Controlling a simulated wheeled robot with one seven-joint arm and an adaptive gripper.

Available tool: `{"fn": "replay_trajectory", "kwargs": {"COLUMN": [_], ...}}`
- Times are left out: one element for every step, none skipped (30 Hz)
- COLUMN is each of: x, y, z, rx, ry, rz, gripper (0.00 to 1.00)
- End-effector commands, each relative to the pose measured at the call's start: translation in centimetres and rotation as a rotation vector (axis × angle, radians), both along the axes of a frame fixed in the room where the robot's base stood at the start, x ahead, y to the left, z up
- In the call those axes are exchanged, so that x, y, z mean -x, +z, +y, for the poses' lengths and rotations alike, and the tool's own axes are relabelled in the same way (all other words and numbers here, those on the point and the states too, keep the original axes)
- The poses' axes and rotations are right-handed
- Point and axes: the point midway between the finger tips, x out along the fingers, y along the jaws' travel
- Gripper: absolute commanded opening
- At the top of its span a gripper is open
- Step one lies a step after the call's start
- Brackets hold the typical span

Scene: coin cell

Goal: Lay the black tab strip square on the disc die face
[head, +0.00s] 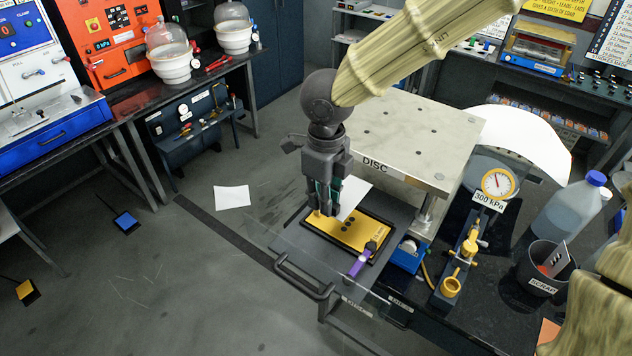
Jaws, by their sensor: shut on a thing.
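My gripper (325,211) points down at the left end of a yellow plate (362,240) with several black dots. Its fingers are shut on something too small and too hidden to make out. The fingertips overlap the plate in the picture; I cannot tell whether they touch it. The plate sits in a dark frame on a pull-out tray at the front of the press labelled DISC (375,163). I cannot pick out the black tab strip for sure; dark fingers cover that end of the plate.
A clear guard with a dark handle (304,281) is in front. A white sheet (352,198) shows behind the fingers. A gauge (497,184) and the SCRAP bin (545,280) stand right.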

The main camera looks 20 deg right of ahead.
Motion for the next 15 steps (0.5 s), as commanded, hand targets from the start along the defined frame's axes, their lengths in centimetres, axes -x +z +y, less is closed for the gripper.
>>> {"fn": "replay_trajectory", "kwargs": {"x": [0.4,0.5,0.6,0.7,0.6,0.4,0.2,-0.2,-0.6,-1.1,-1.6,-2.1,-2.4,-2.8,-3.2], "y": [0.2,0.2,0.3,0.3,0.2,0.2,0.1,-0.1,-0.4,-0.7,-1.1,-1.5,-1.9,-2.3,-2.8], "z": [-0.1,-0.1,-0.1,-0.1,-0.1,-0.1,-0.1,-0.1,-0.1,-0.1,-0.1,0.0,0.0,0.0,0.1], "rx": [0.0,0.0,0.0,0.0,0.001,0.0,0.0,0.0,0.002,0.003,0.003,0.002,0.002,0.002,0.002], "ry": [-0.001,-0.001,-0.001,-0.001,-0.001,-0.001,-0.001,-0.001,-0.001,-0.001,-0.001,0.0,0.0,0.0,0.0], "rz": [-0.004,-0.005,-0.006,-0.006,-0.006,-0.005,-0.002,0.0,0.005,0.008,0.013,0.016,0.019,0.022,0.026], "gripper": [0.0,0.0,0.0,0.0,0.0,0.0,0.0,0.0,0.0,0.0,0.0,0.0,0.0,0.0,0.0]}}
